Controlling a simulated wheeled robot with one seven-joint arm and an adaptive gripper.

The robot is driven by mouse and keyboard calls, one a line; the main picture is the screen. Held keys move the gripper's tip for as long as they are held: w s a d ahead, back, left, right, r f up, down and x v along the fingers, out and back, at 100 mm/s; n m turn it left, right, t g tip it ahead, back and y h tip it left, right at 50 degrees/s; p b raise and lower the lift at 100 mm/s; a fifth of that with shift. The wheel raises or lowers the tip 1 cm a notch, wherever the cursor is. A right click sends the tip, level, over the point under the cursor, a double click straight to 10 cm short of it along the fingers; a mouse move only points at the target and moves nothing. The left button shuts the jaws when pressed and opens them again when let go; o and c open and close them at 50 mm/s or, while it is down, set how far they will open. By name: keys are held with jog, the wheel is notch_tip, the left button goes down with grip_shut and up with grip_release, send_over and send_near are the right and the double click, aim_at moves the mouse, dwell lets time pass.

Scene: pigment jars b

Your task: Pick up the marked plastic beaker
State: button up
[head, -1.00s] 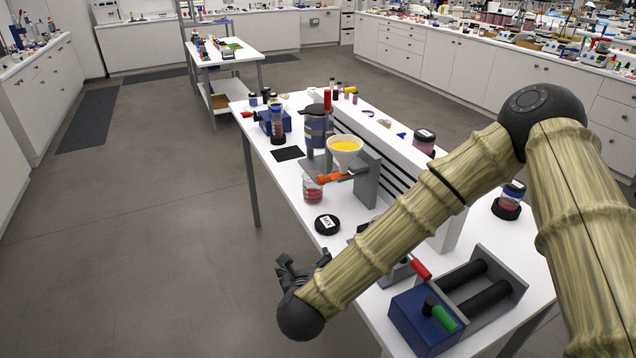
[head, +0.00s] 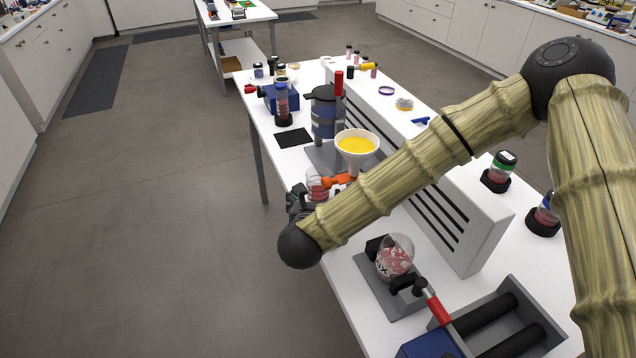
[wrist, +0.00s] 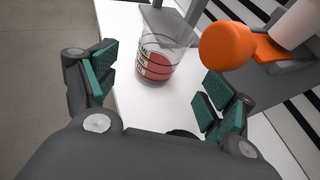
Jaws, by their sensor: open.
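The marked plastic beaker (wrist: 163,56) is clear, with dark printed marks on its side and a red content. It stands upright on the white table, beyond and between my open fingers in the wrist view. In the head view the beaker (head: 317,186) shows partly, just past my gripper (head: 299,200), under the funnel's orange valve. My gripper (wrist: 160,90) is open and empty, its green pads apart on either side of the beaker's line. I cannot see any contact between them.
An orange valve handle (wrist: 227,46) juts close to the beaker's right side. A white funnel (head: 357,148) with yellow content stands above it on a grey stand. A jar (head: 395,258) in a clamp sits nearer on the table (head: 345,283). The table's left edge is close by.

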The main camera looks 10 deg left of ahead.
aim_at(317, 192)
jog(key=shift+w+r, duration=0.1)
jog(key=shift+w, duration=0.2)
jog(key=x, duration=0.1)
jog(key=p+x, duration=0.1)
jog(key=x, duration=0.1)
jog(key=shift+f, duration=0.3)
jog(key=shift+w+a+f+p, duration=0.1)
jog(key=shift+w+a+p, duration=0.05)
jog(key=shift+w+p, duration=0.45)
jog(key=shift+f+p+x, duration=0.25)
jog(key=shift+p+x, duration=0.15)
jog(key=shift+x, duration=1)
jog(key=shift+s, duration=0.15)
jog(key=c, duration=1.1)
